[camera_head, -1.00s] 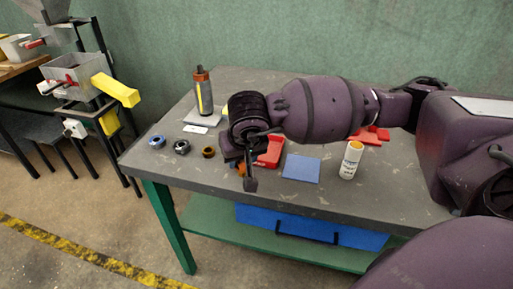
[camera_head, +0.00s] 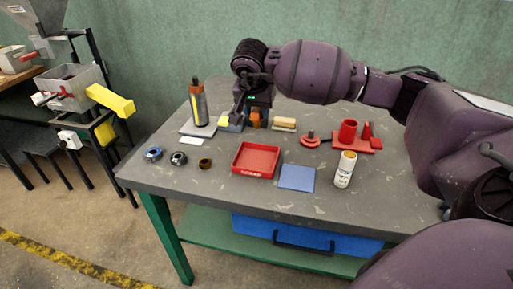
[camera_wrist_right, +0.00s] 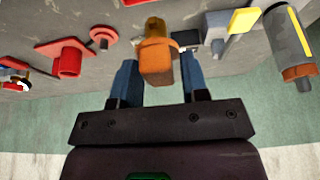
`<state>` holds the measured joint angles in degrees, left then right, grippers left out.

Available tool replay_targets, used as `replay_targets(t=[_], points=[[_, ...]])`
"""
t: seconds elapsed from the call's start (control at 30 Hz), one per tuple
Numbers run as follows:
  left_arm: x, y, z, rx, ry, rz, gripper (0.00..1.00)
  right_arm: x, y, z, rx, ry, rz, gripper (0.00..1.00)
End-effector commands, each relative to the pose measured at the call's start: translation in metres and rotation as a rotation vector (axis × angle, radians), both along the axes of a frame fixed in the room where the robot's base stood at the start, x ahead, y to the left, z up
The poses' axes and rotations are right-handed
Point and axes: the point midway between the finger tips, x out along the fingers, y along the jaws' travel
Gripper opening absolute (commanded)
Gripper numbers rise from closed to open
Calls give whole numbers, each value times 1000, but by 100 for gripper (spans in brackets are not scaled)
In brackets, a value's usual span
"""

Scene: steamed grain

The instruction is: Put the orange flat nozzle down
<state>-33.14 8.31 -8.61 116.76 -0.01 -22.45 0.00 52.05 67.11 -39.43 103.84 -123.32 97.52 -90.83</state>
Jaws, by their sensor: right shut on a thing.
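The orange flat nozzle (camera_head: 256,117) shows at the back of the grey table in the head view, below my right gripper (camera_head: 253,107). In the right wrist view the orange nozzle (camera_wrist_right: 157,58) sits between the two blue-grey fingers of the right gripper (camera_wrist_right: 158,78), which is shut on it. The nozzle points away from the palm, toward the tabletop. I cannot tell whether its far end touches the table. My left gripper is in neither view.
A yellow-topped block (camera_head: 229,122) and a dark orange-capped bottle (camera_head: 199,103) stand left of the gripper. A tan-topped block (camera_head: 284,124) and red holders (camera_head: 348,132) are to the right. A red tray (camera_head: 255,176), blue pad (camera_head: 297,178) and white bottle (camera_head: 345,169) are nearer.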

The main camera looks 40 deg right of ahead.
Motion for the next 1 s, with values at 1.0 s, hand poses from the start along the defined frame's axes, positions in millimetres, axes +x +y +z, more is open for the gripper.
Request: replay_targets(t=[1.0], points=[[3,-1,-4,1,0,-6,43,0,0,-126,0,-1,0,17]])
